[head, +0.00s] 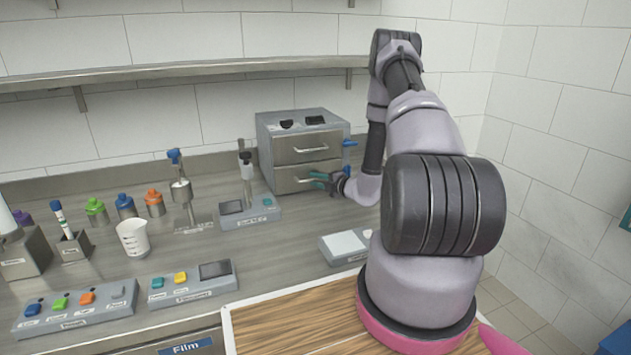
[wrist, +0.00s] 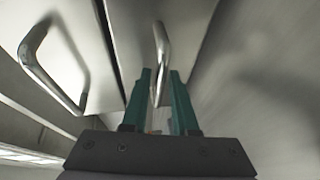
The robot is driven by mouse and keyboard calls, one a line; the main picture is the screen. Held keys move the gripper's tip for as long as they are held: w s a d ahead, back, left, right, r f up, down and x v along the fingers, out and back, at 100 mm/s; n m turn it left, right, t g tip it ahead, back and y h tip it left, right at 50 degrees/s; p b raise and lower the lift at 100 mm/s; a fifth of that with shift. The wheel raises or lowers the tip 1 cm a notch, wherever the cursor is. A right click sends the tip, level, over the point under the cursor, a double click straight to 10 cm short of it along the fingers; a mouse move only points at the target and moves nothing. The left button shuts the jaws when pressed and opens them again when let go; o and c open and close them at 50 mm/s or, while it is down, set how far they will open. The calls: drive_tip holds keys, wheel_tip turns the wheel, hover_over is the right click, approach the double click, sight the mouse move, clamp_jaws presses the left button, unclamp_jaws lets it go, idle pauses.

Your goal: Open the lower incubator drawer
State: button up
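The grey incubator (head: 268,150) stands at the back of the bench with two stacked drawers, both looking shut. The lower incubator drawer (head: 290,179) has a bar handle, partly hidden by my gripper in the head view. My gripper (head: 319,180) is at this handle, its teal fingers pointing at the drawer front. In the wrist view, the lower drawer handle (wrist: 161,42) runs down between the two spread fingers of my gripper (wrist: 160,75). The fingers look apart with a gap around the bar; contact is not clear. The upper drawer handle (wrist: 48,65) shows at left.
A pipette stand device (head: 250,212) stands in front of the incubator at left. A flat scale-like box (head: 345,245) lies in front at right. A blue part (head: 349,143) sticks out from the incubator's right side. A shelf (head: 180,70) runs above.

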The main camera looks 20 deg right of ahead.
drive_tip(key=shift+w, duration=0.15)
drive_tip(key=shift+a, duration=0.1)
drive_tip(key=shift+c, duration=0.4)
clamp_jaws()
idle(0.9)
